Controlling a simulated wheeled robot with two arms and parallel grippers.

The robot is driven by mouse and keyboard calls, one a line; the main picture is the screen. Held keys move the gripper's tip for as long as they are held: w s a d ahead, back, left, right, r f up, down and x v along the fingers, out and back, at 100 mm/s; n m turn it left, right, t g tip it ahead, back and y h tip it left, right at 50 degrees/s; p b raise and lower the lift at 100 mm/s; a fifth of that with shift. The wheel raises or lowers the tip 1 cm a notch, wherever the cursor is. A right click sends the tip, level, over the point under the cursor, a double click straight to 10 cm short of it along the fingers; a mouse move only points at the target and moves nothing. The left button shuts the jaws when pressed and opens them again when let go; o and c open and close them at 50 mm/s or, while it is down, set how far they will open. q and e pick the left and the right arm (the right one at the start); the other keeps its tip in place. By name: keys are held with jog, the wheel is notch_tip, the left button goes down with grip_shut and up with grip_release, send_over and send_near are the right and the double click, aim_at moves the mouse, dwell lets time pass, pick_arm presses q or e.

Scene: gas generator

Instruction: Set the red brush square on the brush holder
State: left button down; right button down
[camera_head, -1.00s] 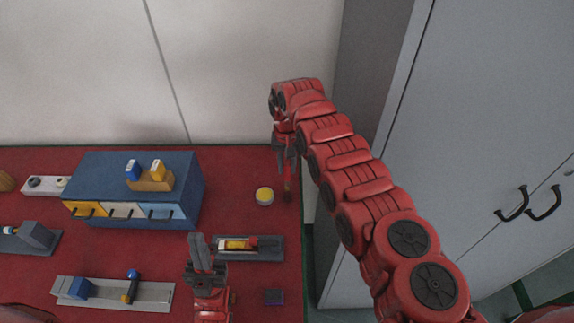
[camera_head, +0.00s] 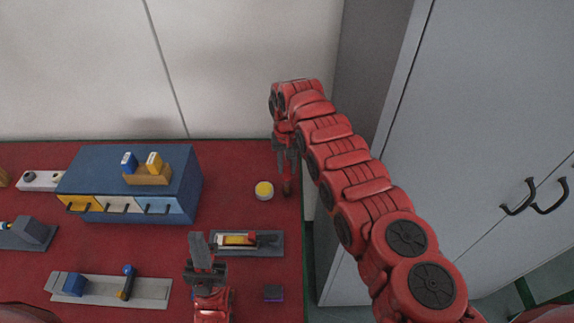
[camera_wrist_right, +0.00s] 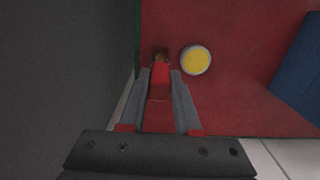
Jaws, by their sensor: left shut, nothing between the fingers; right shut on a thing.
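My right gripper (camera_head: 286,165) is shut on the red brush (camera_wrist_right: 158,82) at the back right of the red table. The brush hangs down with its brownish tip lowest, just right of a round yellow-topped pot. The tip also shows in the head view (camera_head: 287,188). I cannot tell whether it touches the table. A wooden holder (camera_head: 148,180) with a blue piece and a yellow piece stands on the blue cabinet; I cannot tell if it is the brush holder. My left gripper (camera_head: 201,252) is shut and empty, left of a grey tray at the front.
The yellow-topped pot (camera_wrist_right: 196,60) is close beside the brush. The blue cabinet (camera_head: 190,170) with coloured drawers stands left. The grey tray (camera_head: 272,252) holds yellow and red parts. A small dark block (camera_head: 273,293) lies in front. A tall grey cupboard (camera_head: 440,130) bounds the right.

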jog(key=shift+f+b, duration=0.55)
jog(key=shift+f, duration=0.2)
jog(key=c, duration=0.5)
grip_release()
jog(key=shift+c, duration=0.2)
jog(key=shift+r, duration=0.1)
jog(key=shift+r+p, duration=0.5)
jog(key=shift+r, duration=0.1)
notch_tip(320, 180, up, 16)
jog(key=p, duration=0.6)
jog(key=shift+w, duration=0.2)
